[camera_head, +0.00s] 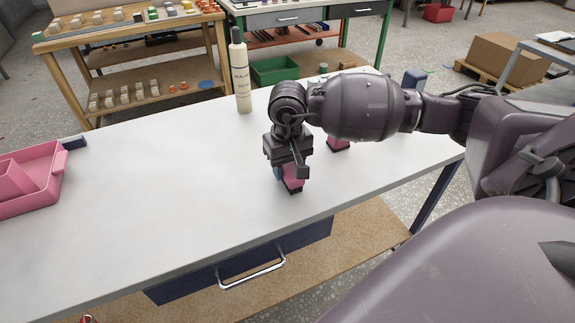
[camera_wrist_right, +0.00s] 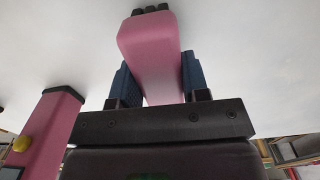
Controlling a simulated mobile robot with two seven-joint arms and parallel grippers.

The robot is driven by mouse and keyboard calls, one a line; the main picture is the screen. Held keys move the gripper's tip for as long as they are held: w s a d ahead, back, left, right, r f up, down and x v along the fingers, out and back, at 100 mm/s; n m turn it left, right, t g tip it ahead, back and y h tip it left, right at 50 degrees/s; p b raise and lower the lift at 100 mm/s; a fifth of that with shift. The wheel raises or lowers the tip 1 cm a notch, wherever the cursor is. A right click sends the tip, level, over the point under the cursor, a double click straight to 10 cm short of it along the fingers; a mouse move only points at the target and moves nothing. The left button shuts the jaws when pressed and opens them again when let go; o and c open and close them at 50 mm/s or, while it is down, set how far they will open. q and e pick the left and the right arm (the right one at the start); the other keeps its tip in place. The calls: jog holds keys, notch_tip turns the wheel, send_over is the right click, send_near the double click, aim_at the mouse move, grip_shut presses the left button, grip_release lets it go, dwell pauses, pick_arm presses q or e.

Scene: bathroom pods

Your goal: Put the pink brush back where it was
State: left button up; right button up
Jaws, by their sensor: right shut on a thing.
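The pink brush (camera_head: 293,183) is in my right gripper (camera_head: 286,176), low over the white table (camera_head: 160,190) right of its middle. In the right wrist view the gripper's blue finger pads (camera_wrist_right: 157,80) close on both sides of the pink body (camera_wrist_right: 150,45). Its dark bristle tufts point away from the gripper, at the table; I cannot tell if they touch. A second pink piece (camera_head: 338,144) with a dark base stands behind and right of the gripper, partly hidden by my arm. My left gripper is not in view.
A pink tray (camera_head: 55,178) lies at the table's left, with a dark blue block (camera_head: 74,142) at its corner. A tall cream bottle (camera_head: 241,80) stands at the back edge. A blue item (camera_head: 414,78) is at the back right. The table's middle is clear.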

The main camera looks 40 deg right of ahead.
jog(key=o, duration=0.9)
jog(key=shift+f, duration=0.1)
jog(key=shift+r, duration=0.35)
notch_tip(320, 180, up, 12)
jog(key=p, duration=0.1)
jog(key=shift+f, duration=0.15)
